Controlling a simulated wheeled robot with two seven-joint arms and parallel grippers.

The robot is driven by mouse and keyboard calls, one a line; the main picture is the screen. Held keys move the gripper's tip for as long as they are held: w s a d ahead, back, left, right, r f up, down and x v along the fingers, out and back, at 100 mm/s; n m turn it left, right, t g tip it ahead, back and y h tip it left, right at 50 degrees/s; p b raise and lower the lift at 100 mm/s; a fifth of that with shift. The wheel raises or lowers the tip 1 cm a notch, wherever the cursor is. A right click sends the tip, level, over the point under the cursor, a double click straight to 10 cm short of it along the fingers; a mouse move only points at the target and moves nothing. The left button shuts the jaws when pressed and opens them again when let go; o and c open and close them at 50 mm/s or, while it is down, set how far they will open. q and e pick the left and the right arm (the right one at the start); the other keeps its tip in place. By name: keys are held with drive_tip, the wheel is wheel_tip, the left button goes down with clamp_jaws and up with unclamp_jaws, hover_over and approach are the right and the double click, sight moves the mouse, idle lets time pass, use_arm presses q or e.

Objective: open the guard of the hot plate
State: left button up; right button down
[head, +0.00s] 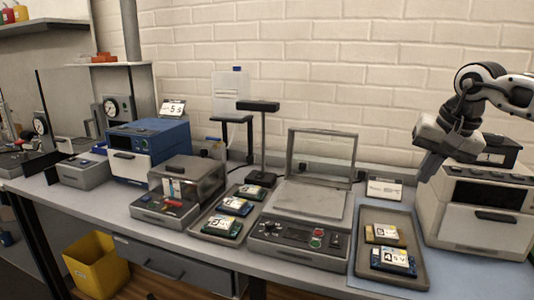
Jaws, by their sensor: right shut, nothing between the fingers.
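The hot plate appears to be the grey unit (300,242) in the middle of the bench, with a flat light plate on top and knobs and buttons on its front panel. Its guard (321,131), a clear panel in a grey frame, stands upright along the rear edge of the plate. The plate is uncovered. My right gripper (424,172) is shut and empty, raised above the bench to the right of the guard and apart from it, beside the white oven-like unit. My left gripper is not in view.
Left of the plate stand a tray (203,232) of labelled boards, a smoked-lid box (180,190) and a blue instrument (150,145). A dark lamp-like stand (263,140) rises behind. Right are another tray (405,275) and the white unit (485,215).

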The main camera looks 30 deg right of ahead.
drive_tip(key=w+a+f+m+t+y, duration=0.25)
drive_tip(key=a+f+m+y, duration=0.35)
drive_tip(key=a, duration=0.4)
drive_tip(key=w+a+f+m+t+y, duration=0.2)
drive_tip(key=w+a+f+m+y, duration=0.1)
drive_tip(key=a+f+m, duration=0.7)
drive_tip(key=w+a+f+m+t+y, duration=0.2)
drive_tip(key=a+f+m+y, duration=0.3)
drive_tip(key=a, duration=0.6)
drive_tip(key=s+a+f+n+h, duration=0.4)
drive_tip(key=s+f+n, duration=0.3)
drive_tip(key=n, duration=1)
drive_tip(key=s+a+f+n+h, duration=0.3)
drive_tip(key=s+f+n+h, duration=0.3)
drive_tip(key=f+n, duration=0.7)
drive_tip(key=s+n, duration=0.2)
drive_tip(key=n, duration=0.1)
drive_tip(key=shift+s+a+f+n+h, duration=0.15)
drive_tip(key=shift+a+f+n+h, duration=0.15)
drive_tip(key=shift+a+n, duration=0.1)
